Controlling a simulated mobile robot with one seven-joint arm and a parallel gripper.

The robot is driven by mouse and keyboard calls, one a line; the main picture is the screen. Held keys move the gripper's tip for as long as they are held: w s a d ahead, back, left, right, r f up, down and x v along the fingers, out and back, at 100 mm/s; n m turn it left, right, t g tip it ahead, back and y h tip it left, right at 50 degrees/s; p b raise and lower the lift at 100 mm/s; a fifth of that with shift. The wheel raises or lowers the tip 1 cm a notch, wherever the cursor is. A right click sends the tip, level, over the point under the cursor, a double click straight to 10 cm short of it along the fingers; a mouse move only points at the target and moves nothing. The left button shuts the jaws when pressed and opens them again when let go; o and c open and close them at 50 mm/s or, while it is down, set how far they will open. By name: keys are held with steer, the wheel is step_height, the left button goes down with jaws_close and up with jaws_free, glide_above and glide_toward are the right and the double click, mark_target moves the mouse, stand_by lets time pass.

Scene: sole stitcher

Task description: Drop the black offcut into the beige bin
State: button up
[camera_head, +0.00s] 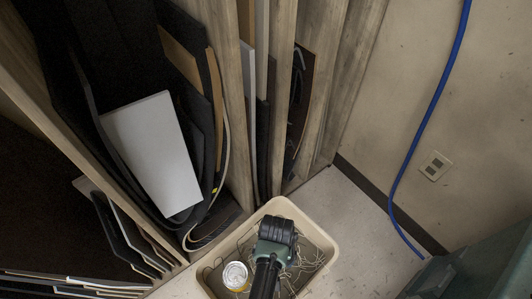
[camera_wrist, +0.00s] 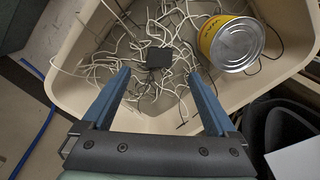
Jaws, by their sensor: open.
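The beige bin (camera_head: 325,240) stands on the floor at the bottom middle of the head view, and its inside fills much of the wrist view (camera_wrist: 82,45). The black offcut (camera_wrist: 159,57), a small dark rectangle, shows inside the bin over the tangled pale cords, just beyond my fingertips. Whether it rests fully on the cords is hard to tell. My gripper (camera_wrist: 159,76) is open and empty, pointing down into the bin, with its two blue fingers apart. In the head view my arm hides the offcut and fingertips.
A yellow can with a silver lid (camera_wrist: 236,44) lies in the bin to the right; it also shows in the head view (camera_head: 235,275). Wooden racks with upright sheets (camera_head: 235,110) stand behind and left. A blue hose (camera_head: 430,110) hangs along the right wall.

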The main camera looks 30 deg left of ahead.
step_height(320, 180, up, 13)
steer(key=p, duration=0.5)
steer(key=shift+f+p, duration=0.15)
steer(key=shift+p, duration=0.15)
